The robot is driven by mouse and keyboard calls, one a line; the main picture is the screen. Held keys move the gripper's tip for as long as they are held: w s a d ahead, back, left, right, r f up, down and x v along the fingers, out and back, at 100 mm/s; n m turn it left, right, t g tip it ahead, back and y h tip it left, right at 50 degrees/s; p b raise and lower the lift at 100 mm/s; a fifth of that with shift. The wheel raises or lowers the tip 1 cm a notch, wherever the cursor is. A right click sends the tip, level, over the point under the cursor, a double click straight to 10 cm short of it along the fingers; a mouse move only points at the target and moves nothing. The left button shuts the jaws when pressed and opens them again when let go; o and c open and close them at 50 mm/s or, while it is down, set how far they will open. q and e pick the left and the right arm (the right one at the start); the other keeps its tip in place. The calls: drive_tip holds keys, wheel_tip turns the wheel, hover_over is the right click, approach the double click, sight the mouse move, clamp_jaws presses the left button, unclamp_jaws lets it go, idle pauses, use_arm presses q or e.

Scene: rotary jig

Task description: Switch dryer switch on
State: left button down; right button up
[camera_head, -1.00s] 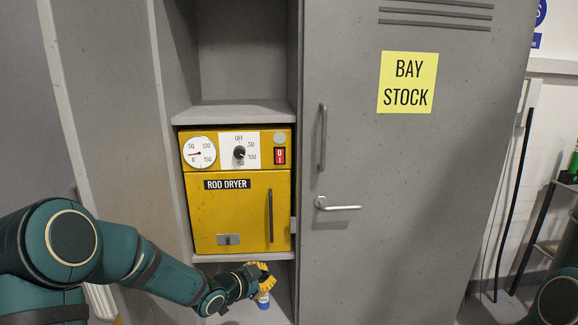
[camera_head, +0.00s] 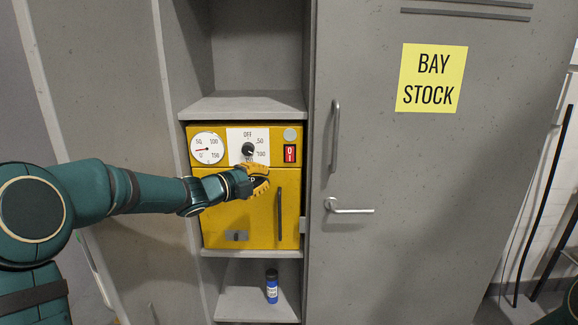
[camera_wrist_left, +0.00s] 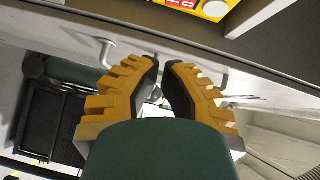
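The yellow rod dryer (camera_head: 213,215) sits in an open cabinet bay. Its red rocker switch (camera_head: 290,153), marked 0 and I, is at the right of the panel; I cannot tell which side is pressed. Part of the red switch also shows at the top edge of the left wrist view (camera_wrist_left: 181,3). My left gripper (camera_head: 266,177) is in front of the dryer, below the dial and left of and below the switch, covering part of the name label. Its yellow fingers stand slightly apart, with nothing between them in the left wrist view (camera_wrist_left: 162,66). My right gripper is out of view.
A gauge (camera_head: 207,148) and a black dial (camera_head: 248,149) are left of the switch. A blue bottle (camera_head: 272,288) stands on the shelf below. The grey locker door (camera_head: 400,260), with handles and a BAY STOCK sign (camera_head: 431,78), is right of the bay.

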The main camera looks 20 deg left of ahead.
sight(290, 154)
use_arm(q)
drive_tip(key=x, duration=0.4)
drive_tip(key=a+x, duration=0.1)
drive_tip(key=x, duration=0.2)
drive_tip(key=w+p+x, duration=0.1)
drive_tip(key=x, duration=0.3)
drive_tip(key=shift+w+a, duration=0.15)
drive_tip(key=shift+w, duration=0.15)
drive_tip(key=shift+w+a+f, duration=0.15)
drive_tip(key=shift+w+a, duration=0.05)
drive_tip(key=shift+w, duration=0.35)
